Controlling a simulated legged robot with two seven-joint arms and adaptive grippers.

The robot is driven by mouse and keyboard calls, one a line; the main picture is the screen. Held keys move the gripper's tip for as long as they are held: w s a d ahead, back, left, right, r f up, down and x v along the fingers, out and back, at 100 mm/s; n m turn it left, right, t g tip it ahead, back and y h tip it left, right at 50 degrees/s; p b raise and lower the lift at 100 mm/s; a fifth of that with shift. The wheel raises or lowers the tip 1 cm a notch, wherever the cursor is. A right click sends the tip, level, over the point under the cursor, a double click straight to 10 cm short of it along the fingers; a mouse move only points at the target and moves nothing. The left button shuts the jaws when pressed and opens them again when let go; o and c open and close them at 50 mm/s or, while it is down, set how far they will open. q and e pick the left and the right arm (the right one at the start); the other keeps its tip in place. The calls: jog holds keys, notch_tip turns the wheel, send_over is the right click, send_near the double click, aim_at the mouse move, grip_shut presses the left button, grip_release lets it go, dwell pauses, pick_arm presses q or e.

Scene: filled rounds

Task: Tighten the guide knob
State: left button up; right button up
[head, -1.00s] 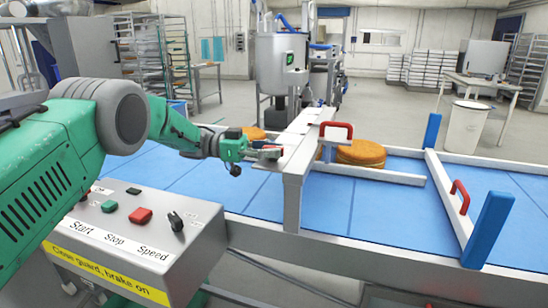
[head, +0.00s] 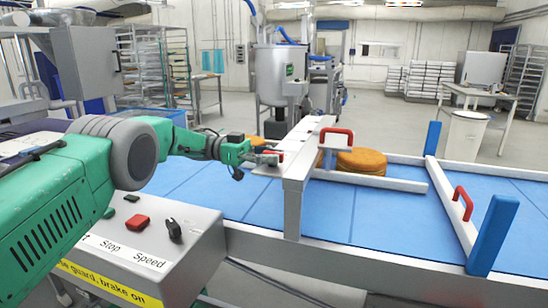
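My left gripper (head: 266,158), dark with a green wrist, is at the left side of the grey metal bridge (head: 292,185) over the blue conveyor belt. A small red part (head: 274,153) shows at its fingertips; it may be the guide knob, but it is too small and covered to be sure. I cannot tell whether the fingers are closed on it. A pale guide rail (head: 375,180) runs right from the bridge across the belt (head: 390,215). My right gripper is out of view.
A control box (head: 150,245) with a red button and black switch stands at front left. Blue posts (head: 492,235) and another red handle (head: 462,203) are at right.

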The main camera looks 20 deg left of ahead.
pick_arm(q)
jog(key=shift+o, duration=1)
jog(key=shift+w+a+f, duration=0.1)
notch_tip(320, 180, up, 10)
jog(key=shift+w+f, duration=0.1)
